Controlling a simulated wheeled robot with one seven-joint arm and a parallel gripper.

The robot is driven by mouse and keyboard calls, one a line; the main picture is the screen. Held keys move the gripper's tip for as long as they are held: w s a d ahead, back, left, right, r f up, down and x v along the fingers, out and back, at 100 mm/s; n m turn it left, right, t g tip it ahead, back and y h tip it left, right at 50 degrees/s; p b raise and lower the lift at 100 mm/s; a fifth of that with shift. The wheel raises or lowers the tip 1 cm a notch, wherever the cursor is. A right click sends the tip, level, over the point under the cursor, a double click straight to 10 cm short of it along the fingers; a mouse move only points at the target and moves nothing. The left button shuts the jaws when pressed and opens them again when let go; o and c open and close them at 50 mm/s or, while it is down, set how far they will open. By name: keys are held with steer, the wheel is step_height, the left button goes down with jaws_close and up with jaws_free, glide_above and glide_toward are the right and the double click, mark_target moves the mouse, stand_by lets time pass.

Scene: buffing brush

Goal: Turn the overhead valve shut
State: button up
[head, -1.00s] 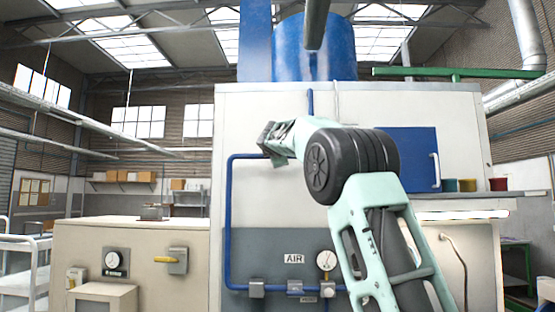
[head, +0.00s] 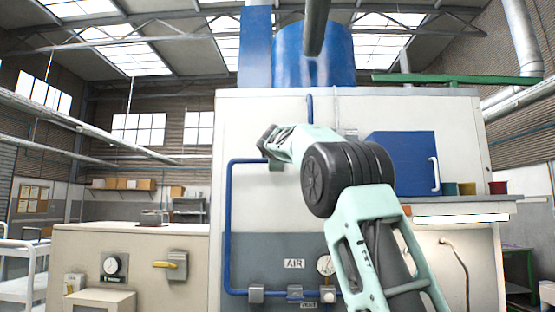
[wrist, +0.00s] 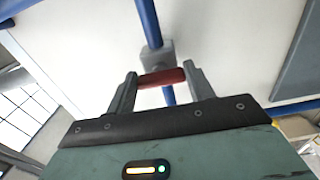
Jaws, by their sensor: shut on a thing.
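The overhead valve shows in the wrist view as a grey body (wrist: 156,56) on a blue pipe (wrist: 149,22). Its red handle (wrist: 162,78) lies roughly crosswise to the pipe in this view. My gripper (wrist: 161,77) is shut on the red handle, with one finger at each end of it. In the head view my gripper (head: 267,143) is raised against the pale cabinet front, beside the top of the blue pipe run (head: 229,215). The valve and its handle cannot be made out in the head view.
The pale cabinet (head: 265,115) stands close behind my gripper. A blue box (head: 402,160) and a shelf (head: 460,208) with several coloured pots are to the right. An AIR panel (head: 265,250) with a gauge is below. A beige cabinet (head: 135,240) stands at left.

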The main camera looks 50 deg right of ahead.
steer(key=o, duration=1)
steer(key=shift+b+v, duration=4.45)
steer(key=shift+v, duration=4.25)
steer(key=shift+s, duration=0.1)
